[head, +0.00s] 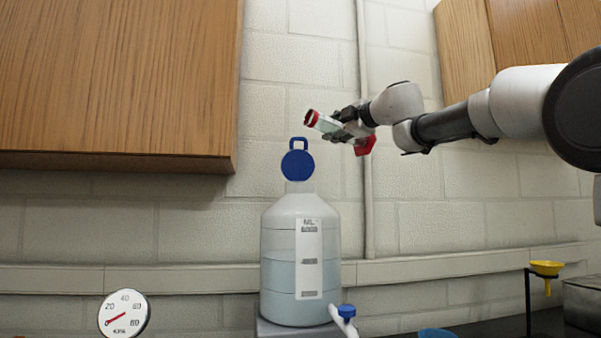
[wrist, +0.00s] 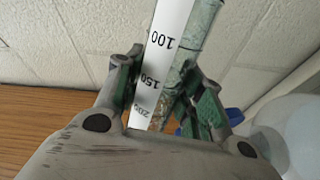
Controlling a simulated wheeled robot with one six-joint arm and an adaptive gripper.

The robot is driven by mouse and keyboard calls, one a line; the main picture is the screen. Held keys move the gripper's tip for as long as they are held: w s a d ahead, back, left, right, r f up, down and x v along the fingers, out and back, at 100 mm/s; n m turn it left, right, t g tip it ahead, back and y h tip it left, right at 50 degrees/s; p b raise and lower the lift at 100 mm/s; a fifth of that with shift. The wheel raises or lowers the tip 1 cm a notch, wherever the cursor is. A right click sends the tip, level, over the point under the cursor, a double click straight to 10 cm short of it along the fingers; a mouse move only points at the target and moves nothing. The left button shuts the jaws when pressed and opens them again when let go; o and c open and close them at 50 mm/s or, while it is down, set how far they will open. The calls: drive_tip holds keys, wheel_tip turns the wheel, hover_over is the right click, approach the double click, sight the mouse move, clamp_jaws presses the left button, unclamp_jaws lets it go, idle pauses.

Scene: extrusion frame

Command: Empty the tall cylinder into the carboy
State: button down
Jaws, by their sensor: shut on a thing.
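The tall cylinder (head: 328,125) is clear, with a red rim at its mouth and a red base (head: 365,145). My gripper (head: 345,124) is shut around its middle and holds it strongly tilted, mouth to the upper left, above and right of the carboy. In the wrist view its white scale (wrist: 160,60) shows between my fingers (wrist: 155,95). The carboy (head: 275,225) is translucent and holds bluish liquid. Its blue lid (head: 297,165) stands up open at the neck. The carboy's pale side (wrist: 295,125) shows at right in the wrist view. The liquid level inside the cylinder is unclear.
A wooden cabinet (head: 120,80) hangs at upper left, another (head: 520,35) at upper right. A round gauge (head: 124,315) is at lower left. A blue-topped tap (head: 346,311) sticks out of the carboy's base. A yellow funnel (head: 546,268) stands at right.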

drive_tip(key=f, duration=0.1)
drive_tip(key=m, duration=0.1)
drive_tip(key=f, duration=0.1)
drive_tip(key=shift+w+d+f, duration=0.25)
drive_tip(key=shift+d+f, duration=0.1)
wheel_tip(320, 180, down, 10)
drive_tip(key=m+p, duration=0.2)
drive_tip(key=m, duration=0.9)
drive_tip(key=shift+a+r+m+p, duration=0.15)
drive_tip(key=shift+r+m+p, duration=0.25)
drive_tip(key=shift+r+m, duration=0.75)
drive_tip(key=shift+a+r+m+p, duration=0.1)
drive_tip(key=shift+r+m+p, duration=0.45)
drive_tip(key=shift+r, duration=1)
drive_tip(key=shift+r, duration=0.1)
